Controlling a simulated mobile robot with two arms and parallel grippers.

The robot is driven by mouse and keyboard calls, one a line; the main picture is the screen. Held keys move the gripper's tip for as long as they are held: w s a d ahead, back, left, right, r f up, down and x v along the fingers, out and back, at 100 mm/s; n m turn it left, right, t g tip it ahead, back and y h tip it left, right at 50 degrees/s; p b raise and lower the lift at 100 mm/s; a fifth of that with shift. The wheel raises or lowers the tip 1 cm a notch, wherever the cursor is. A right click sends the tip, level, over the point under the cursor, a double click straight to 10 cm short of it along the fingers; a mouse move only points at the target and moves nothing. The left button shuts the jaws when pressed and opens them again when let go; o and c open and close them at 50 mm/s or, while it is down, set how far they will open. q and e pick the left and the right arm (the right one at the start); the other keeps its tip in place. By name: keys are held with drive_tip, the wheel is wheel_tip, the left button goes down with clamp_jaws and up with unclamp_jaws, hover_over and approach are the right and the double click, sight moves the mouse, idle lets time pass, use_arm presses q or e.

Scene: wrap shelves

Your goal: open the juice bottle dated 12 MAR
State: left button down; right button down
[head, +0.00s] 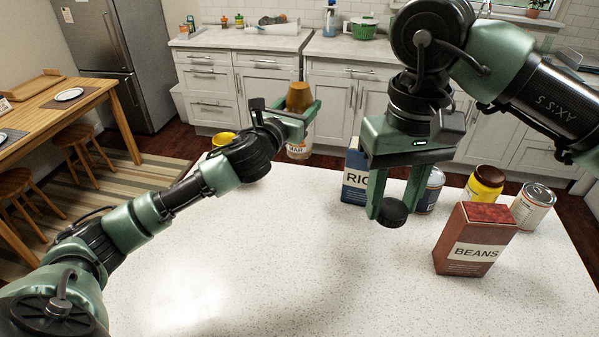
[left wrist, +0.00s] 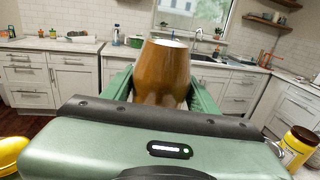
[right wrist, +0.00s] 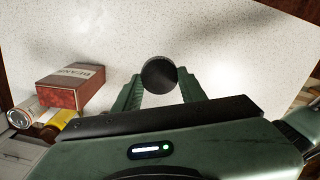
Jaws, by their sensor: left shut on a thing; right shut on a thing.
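The juice bottle (head: 299,97) is amber with a pale label, of which I read only "MAR". My left gripper (head: 305,118) is shut on it and holds it out beyond the far edge of the counter. The left wrist view shows the bottle's amber body (left wrist: 165,72) between the fingers, with a pale opening at its top and no cap on it. My right gripper (head: 392,203) is shut on a round black cap (head: 391,213), well to the right of the bottle and apart from it. The cap also shows in the right wrist view (right wrist: 159,74).
A red BEANS box (head: 470,250) stands at the counter's right. Behind it are a blue rice box (head: 354,178), a blue can (head: 430,190), a yellow jar (head: 483,185) and a pale can (head: 532,206). A yellow item (head: 223,138) is behind my left arm. The white counter's (head: 260,260) middle is clear.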

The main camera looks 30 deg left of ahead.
use_arm(q)
wheel_tip(320, 180, down, 12)
drive_tip(key=shift+f+b, duration=0.1)
drive_tip(key=shift+b, duration=0.3)
use_arm(e)
drive_tip(key=shift+f, duration=0.35)
use_arm(q)
drive_tip(key=shift+f+b, duration=0.3)
drive_tip(key=shift+f, duration=1.65)
use_arm(e)
drive_tip(key=shift+f, duration=0.35)
use_arm(q)
drive_tip(key=shift+f, duration=0.15)
use_arm(e)
drive_tip(key=shift+f, duration=0.1)
use_arm(q)
drive_tip(key=c, duration=0.6)
unclamp_jaws()
drive_tip(key=shift+f, duration=0.1)
drive_tip(key=shift+o, duration=0.9)
drive_tip(key=shift+s, duration=0.1)
